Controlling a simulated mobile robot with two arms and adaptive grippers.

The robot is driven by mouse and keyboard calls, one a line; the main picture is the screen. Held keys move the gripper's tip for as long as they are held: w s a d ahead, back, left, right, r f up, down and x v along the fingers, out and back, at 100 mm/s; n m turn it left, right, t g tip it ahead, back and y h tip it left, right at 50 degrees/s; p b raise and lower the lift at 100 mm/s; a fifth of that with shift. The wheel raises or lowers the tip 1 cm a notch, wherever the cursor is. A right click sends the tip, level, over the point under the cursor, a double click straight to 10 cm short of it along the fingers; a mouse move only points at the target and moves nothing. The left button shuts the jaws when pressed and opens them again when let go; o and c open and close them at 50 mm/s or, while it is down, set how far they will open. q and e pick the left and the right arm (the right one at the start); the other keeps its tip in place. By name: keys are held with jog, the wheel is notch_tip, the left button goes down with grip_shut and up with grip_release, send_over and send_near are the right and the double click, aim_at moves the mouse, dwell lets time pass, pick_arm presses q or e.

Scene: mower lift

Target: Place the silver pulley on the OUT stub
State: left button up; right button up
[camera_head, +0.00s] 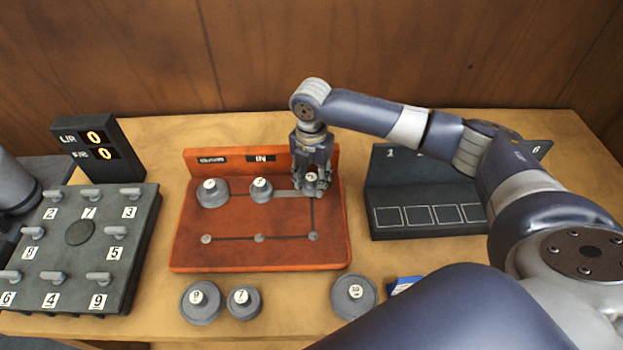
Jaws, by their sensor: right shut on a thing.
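The red-brown board (285,257) stands mid-table with an IN label (261,158) on its back wall. Two grey pulleys sit on its upper row: a larger one (212,197) at left and a smaller one (261,192) beside it. My right gripper (312,188) points down at the upper right of the board, shut on a small silver pulley (311,178) with a white tag. The fingers partly hide this pulley, and I cannot tell if it touches the board. No OUT label is readable. My left gripper does not show.
Bare stubs line the board's lower row, such as the left one (207,239). Loose pulleys (200,301) (244,301) (354,296) lie in front. A dark numbered peg panel (115,222) with a display (93,147) stands left; a black slotted stand (400,180) stands right.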

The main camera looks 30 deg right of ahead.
aim_at(311, 177)
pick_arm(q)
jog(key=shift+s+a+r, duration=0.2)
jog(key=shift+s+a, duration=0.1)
pick_arm(e)
jog(key=shift+f, duration=0.65)
jog(key=o, duration=1.2)
jog(key=shift+f, duration=0.1)
jog(key=shift+o, duration=0.2)
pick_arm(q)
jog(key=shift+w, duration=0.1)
pick_arm(e)
jog(key=shift+r, duration=0.25)
notch_tip(311, 177, up, 10)
jog(key=shift+r+b, duration=0.2)
jog(key=shift+b, duration=1.05)
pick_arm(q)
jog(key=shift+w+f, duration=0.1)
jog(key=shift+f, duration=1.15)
pick_arm(e)
jog(key=shift+r, duration=0.7)
